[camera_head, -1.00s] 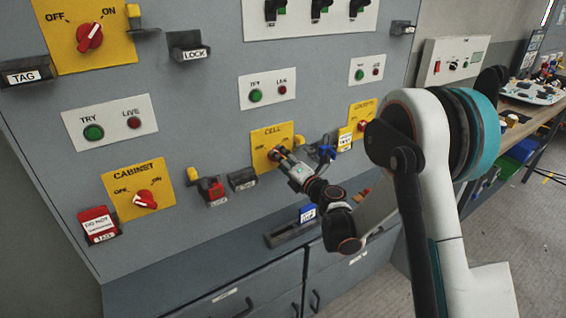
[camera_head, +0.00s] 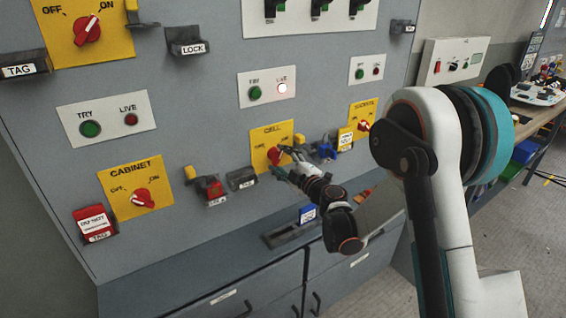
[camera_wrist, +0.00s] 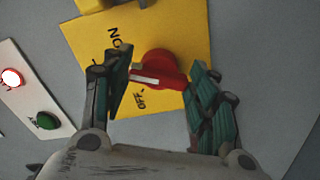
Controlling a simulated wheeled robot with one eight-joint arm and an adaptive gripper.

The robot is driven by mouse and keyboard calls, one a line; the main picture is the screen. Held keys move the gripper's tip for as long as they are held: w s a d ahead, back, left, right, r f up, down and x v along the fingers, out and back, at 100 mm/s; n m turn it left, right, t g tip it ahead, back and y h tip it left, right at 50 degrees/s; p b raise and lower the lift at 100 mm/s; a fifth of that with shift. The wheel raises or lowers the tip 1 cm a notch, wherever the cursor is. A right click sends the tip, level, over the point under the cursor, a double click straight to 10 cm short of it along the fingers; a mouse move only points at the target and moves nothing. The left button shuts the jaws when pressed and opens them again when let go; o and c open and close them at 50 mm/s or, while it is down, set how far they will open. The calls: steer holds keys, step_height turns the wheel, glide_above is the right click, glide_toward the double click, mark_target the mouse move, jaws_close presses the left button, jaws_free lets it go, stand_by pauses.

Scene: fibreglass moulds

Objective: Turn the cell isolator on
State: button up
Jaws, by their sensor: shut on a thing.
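The cell isolator's red rotary handle (camera_head: 274,156) sits on a yellow plate (camera_head: 262,138) marked CELL, OFF and ON. My gripper (camera_head: 283,158) is at this plate and partly covers the handle. In the wrist view, the red handle (camera_wrist: 160,68) lies between the two green-padded fingers of my gripper (camera_wrist: 160,84), which is shut on it. The handle's white mark lies in the area between the words ON and OFF; its exact setting is hard to tell. Above the plate, the LIVE lamp (camera_head: 282,88) is lit, beside the green TRY button (camera_head: 255,92).
A cabinet isolator (camera_head: 142,198) is at lower left, and another red isolator (camera_head: 363,125) is to the right. Small tag and lock holders (camera_head: 242,179) and a blue item (camera_head: 327,151) stick out near my gripper. A grey ledge (camera_head: 215,263) runs below.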

steer(key=shift+f+m, duration=0.1)
steer(key=shift+m, duration=1.7)
steer(key=o, duration=1.1)
steer(key=shift+c, duration=0.2)
steer(key=v, duration=1.2)
